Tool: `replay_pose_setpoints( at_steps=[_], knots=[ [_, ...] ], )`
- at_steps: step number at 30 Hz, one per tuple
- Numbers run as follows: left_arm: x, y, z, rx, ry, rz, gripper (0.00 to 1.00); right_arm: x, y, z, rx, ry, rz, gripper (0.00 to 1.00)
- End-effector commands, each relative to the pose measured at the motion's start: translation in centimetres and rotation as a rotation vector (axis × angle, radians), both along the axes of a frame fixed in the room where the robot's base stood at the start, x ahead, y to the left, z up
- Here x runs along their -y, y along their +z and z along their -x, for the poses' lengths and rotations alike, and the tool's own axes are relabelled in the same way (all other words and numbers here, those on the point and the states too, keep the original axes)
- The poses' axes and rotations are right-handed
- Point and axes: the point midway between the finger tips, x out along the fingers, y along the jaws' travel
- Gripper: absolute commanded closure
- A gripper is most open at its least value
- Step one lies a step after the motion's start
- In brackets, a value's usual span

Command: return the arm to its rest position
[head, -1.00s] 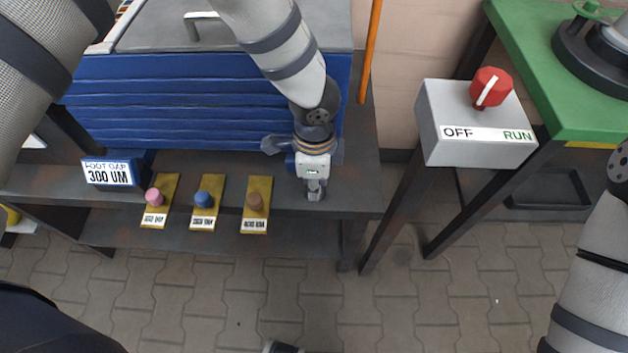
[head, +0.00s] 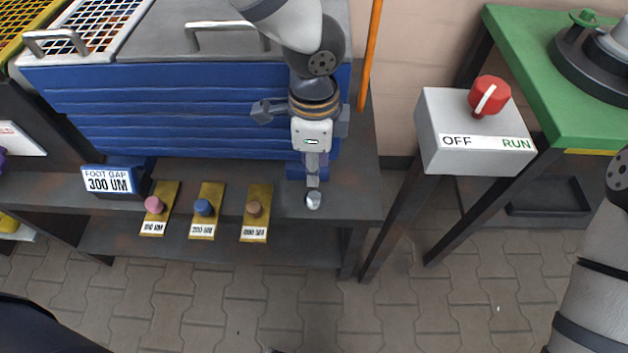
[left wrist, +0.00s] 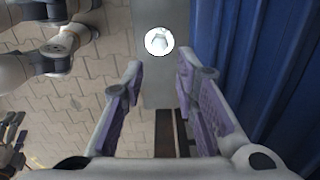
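My left gripper (head: 313,172) points down over the right end of the dark bench shelf (head: 355,195), in front of the blue ribbed panel (head: 180,110). In the left wrist view its two purple-padded fingers (left wrist: 160,72) are apart with nothing between them. A small silver round piece (head: 313,200) stands on the shelf just below the fingertips in the head view. A bright round thing, likely the same piece, shows beyond the fingertips in the left wrist view (left wrist: 159,41). My right arm is at the right edge of the head view, its gripper out of that frame.
Several yellow plates with coloured knobs, including a blue knob (head: 203,207), lie on the shelf beside a "FOOT GAP 300 UM" sign (head: 108,180). An OFF/RUN box (head: 470,140) with a red knob (head: 490,95) stands right. An orange pole (head: 370,55) rises behind the bench.

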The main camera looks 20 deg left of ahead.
Motion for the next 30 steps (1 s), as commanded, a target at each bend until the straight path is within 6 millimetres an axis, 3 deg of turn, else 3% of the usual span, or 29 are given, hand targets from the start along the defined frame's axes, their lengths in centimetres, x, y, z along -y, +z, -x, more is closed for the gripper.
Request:
replay_pose_setpoints(
  at_steps=[3, 6, 20, 23, 26, 27, 30],
  knots=[
    [0.0, 2.0, 0.0, 0.000, 0.001, 0.000, 0.72, 0.0, 0.0, 0.0, -0.001, 0.000, 0.000, 0.41],
    [0.0, 2.7, 0.0, -0.001, -0.001, 0.000, 0.72, 0.0, 0.0, 0.0, -0.001, 0.000, 0.000, 0.41],
    [0.0, 2.5, 0.4, -0.010, 0.007, 0.004, 0.72, 0.0, 0.0, 0.0, 0.001, 0.000, 0.000, 0.41],
    [0.4, -0.3, 3.5, -0.086, 0.096, 0.058, 0.72, 0.0, 0.3, -0.3, 0.011, 0.000, -0.001, 0.41],
    [0.8, -5.5, 10.7, -0.236, 0.358, 0.148, 0.72, 0.0, 1.0, -1.0, 0.033, 0.000, -0.001, 0.41],
    [0.5, -7.5, 14.1, -0.290, 0.508, 0.164, 0.72, 0.0, 1.3, -1.3, 0.045, 0.000, 0.000, 0.41],
    [-2.1, -11.1, 22.2, -0.345, 0.906, 0.116, 0.72, 0.0, 2.1, -2.1, 0.072, -0.001, 0.000, 0.41]
  ],
)
